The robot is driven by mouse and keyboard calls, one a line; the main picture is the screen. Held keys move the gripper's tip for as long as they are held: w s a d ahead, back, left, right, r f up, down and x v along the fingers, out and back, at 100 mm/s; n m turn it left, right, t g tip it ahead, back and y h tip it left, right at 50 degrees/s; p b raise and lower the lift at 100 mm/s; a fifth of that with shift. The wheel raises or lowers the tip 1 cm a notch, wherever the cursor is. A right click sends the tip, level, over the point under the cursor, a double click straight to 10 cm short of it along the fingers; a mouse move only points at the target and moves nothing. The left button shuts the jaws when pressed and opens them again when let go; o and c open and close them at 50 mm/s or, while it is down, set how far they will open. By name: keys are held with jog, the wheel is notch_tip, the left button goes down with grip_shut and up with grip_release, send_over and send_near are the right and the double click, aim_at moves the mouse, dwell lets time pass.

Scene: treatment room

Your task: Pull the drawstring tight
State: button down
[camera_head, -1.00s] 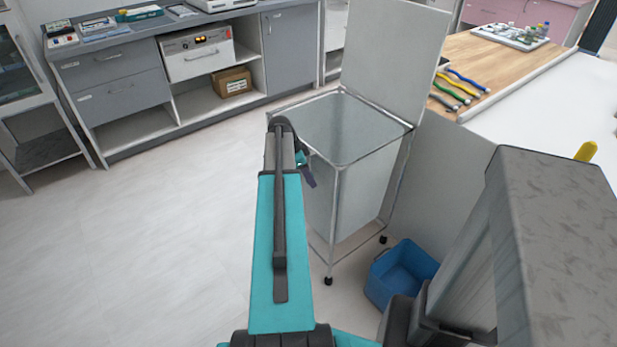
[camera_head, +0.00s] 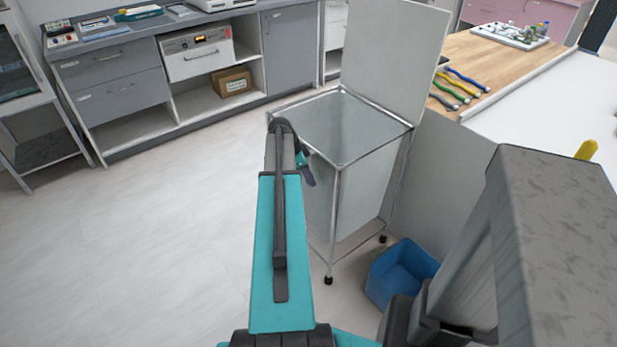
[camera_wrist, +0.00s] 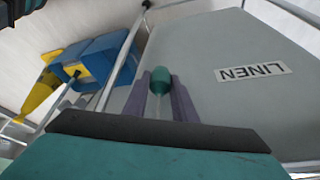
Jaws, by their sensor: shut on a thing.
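The linen hamper is a grey bag in a metal frame (camera_head: 332,235) with a raised lid (camera_head: 396,50). Its side fills the right of the wrist view and carries a "LINEN" label (camera_wrist: 252,73). A dark green bead (camera_wrist: 160,80) sits between the two purple fingers of my gripper (camera_wrist: 162,92). A thin pale cord (camera_wrist: 158,106) shows below the bead. My gripper is shut on this bead, beside the hamper's side. In the head view my gripper (camera_head: 308,176) is small and partly hidden behind my arm, near the hamper's left front corner.
A blue bin (camera_head: 402,272) stands on the floor right of the hamper. A counter with grey drawers (camera_head: 110,90) runs along the back left. A wooden-topped table (camera_head: 500,62) with coloured tools is behind at right. The floor at left is clear.

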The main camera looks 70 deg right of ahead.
notch_tip(320, 180, down, 16)
jog(key=b, duration=0.7)
jog(key=shift+w, duration=0.1)
jog(key=c, duration=1.5)
grip_release()
jog(key=shift+d, duration=0.1)
jog(key=shift+o, duration=0.2)
jog(key=shift+r, duration=0.1)
jog(key=v, duration=1.3)
jog(key=shift+r+p, duration=0.3)
jog(key=shift+r, duration=0.05)
jog(key=shift+w, duration=0.15)
